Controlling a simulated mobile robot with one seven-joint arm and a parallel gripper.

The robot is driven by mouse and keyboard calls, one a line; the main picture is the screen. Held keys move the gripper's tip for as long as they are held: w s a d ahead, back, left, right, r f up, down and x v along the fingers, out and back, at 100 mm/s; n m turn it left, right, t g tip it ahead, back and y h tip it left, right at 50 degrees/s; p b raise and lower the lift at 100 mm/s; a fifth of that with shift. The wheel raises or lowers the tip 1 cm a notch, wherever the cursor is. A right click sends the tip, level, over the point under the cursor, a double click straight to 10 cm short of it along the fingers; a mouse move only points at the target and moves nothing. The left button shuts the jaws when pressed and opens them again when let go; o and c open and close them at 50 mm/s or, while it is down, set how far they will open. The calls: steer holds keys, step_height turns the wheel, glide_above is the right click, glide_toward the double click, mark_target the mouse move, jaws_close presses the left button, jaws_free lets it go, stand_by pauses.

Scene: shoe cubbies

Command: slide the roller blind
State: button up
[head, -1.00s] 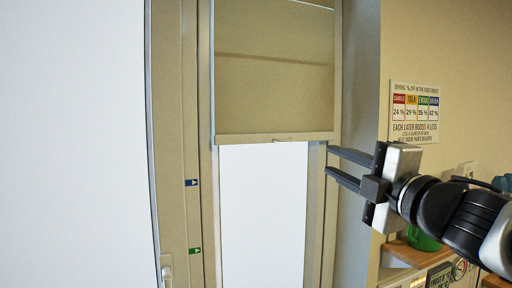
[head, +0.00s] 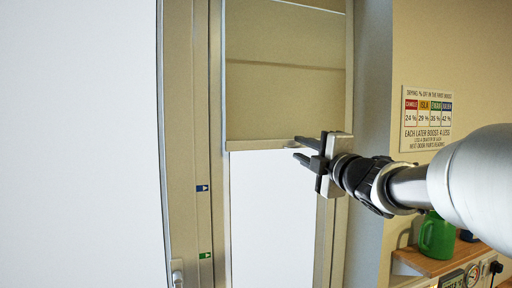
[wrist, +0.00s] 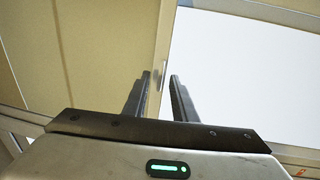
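The beige roller blind (head: 285,100) covers the upper part of a narrow bright window pane. Its bottom bar (head: 255,145) hangs above a blue arrow mark (head: 202,188) and a green arrow mark (head: 205,255) on the frame at left. A small pull tab (head: 291,147) shows at the bar's lower edge. My gripper (head: 300,149) reaches in from the right at the bar's height, close to the tab. In the wrist view the blind fabric (wrist: 85,55) fills the left, and my two fingers (wrist: 160,90) stand apart with the bar's edge between them. Contact cannot be told.
A wall sign (head: 426,118) hangs to the right. The window's right jamb (head: 368,100) stands beside my arm. The pane below the blind is clear.

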steer(key=shift+w+a, duration=0.1)
steer(key=shift+w, duration=0.3)
steer(key=shift+c, duration=0.5)
jaws_close()
stand_by(0.7)
